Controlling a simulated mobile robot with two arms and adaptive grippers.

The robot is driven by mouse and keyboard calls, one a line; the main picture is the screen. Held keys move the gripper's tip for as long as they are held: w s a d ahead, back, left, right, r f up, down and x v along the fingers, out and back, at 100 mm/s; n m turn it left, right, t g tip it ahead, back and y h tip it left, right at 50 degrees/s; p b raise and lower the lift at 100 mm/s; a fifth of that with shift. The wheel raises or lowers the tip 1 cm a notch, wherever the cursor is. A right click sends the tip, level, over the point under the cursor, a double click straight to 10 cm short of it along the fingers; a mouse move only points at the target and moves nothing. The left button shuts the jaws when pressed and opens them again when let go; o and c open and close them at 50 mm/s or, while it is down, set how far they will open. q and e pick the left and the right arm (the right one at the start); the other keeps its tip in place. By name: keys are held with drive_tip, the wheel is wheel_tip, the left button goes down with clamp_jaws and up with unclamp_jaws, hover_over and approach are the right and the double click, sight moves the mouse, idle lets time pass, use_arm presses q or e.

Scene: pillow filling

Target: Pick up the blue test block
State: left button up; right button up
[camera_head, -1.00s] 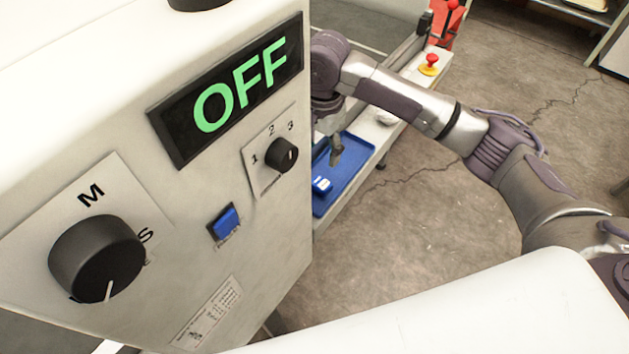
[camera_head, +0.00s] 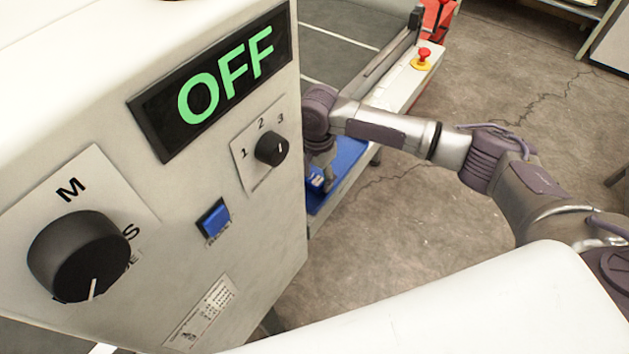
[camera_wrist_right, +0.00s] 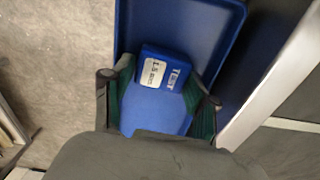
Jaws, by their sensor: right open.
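The blue test block (camera_wrist_right: 157,68) lies in the blue tray (camera_wrist_right: 215,15). In the right wrist view it has a white label and the word TEST on it. My right gripper (camera_wrist_right: 157,88) is open, with one finger on each side of the block's near part; I cannot tell whether they touch it. In the head view the block (camera_head: 316,179) shows as a small blue shape in the tray (camera_head: 349,160), partly hidden by my right gripper (camera_head: 321,182) above it. My left gripper is not in view.
A white control box with an OFF display (camera_head: 225,85), knobs (camera_head: 78,257) and a blue button (camera_head: 213,221) fills the left side and hides part of the tray. A red emergency button (camera_head: 423,56) stands on the bench behind. Open floor lies to the right.

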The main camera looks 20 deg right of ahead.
drive_tip(key=c, duration=0.8)
drive_tip(key=shift+r, duration=0.15)
